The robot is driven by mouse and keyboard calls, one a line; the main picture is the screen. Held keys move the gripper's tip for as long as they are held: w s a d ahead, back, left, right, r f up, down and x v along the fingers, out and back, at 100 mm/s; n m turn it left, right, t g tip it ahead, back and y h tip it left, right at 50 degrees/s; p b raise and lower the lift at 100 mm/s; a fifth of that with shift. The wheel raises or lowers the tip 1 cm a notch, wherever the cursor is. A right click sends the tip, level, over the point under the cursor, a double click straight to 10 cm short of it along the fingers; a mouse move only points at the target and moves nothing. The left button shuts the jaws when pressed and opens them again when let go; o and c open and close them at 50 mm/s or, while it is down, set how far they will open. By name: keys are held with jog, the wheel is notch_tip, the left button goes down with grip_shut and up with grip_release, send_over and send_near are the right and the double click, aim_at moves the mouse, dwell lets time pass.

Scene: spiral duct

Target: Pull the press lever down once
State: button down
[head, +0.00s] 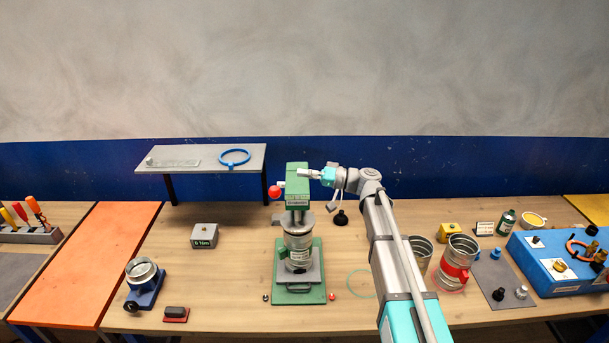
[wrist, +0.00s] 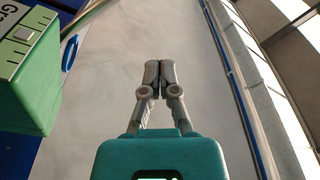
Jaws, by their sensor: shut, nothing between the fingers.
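The green press (head: 297,192) stands on its green base plate at the middle of the bench. The press lever shows as a red ball knob (head: 274,191) on the left of the press head, with a short pale rod beside it. A metal duct piece (head: 299,240) stands under the press head. My gripper (head: 302,173) is shut and empty, pointing left at the upper part of the press head. In the wrist view my gripper (wrist: 159,72) has its fingers together, with the green press head (wrist: 28,65) at the left. The lever is not visible in the wrist view.
A grey raised shelf (head: 201,160) with a blue ring (head: 234,157) stands behind left. A blue clamp fixture (head: 145,282) and a grey block (head: 204,235) are left of the press. Metal cans (head: 459,261) and a blue box (head: 560,265) are on the right.

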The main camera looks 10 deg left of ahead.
jog(key=a, duration=0.5)
jog(key=a+r, duration=0.1)
jog(key=a, duration=0.1)
jog(key=shift+s+a+p, duration=0.35)
jog(key=shift+a, duration=0.05)
jog(key=shift+s+d+f+b, duration=0.35)
jog(key=shift+s+f+b, duration=0.25)
jog(key=shift+s, duration=0.2)
jog(key=shift+s+d+f+b, duration=0.35)
jog(key=shift+s+f+b, duration=0.25)
jog(key=shift+s, duration=0.15)
jog(key=shift+a, duration=0.25)
jog(key=shift+s+d+f, duration=0.1)
jog(key=shift+s+d, duration=0.05)
jog(key=shift+f, duration=0.15)
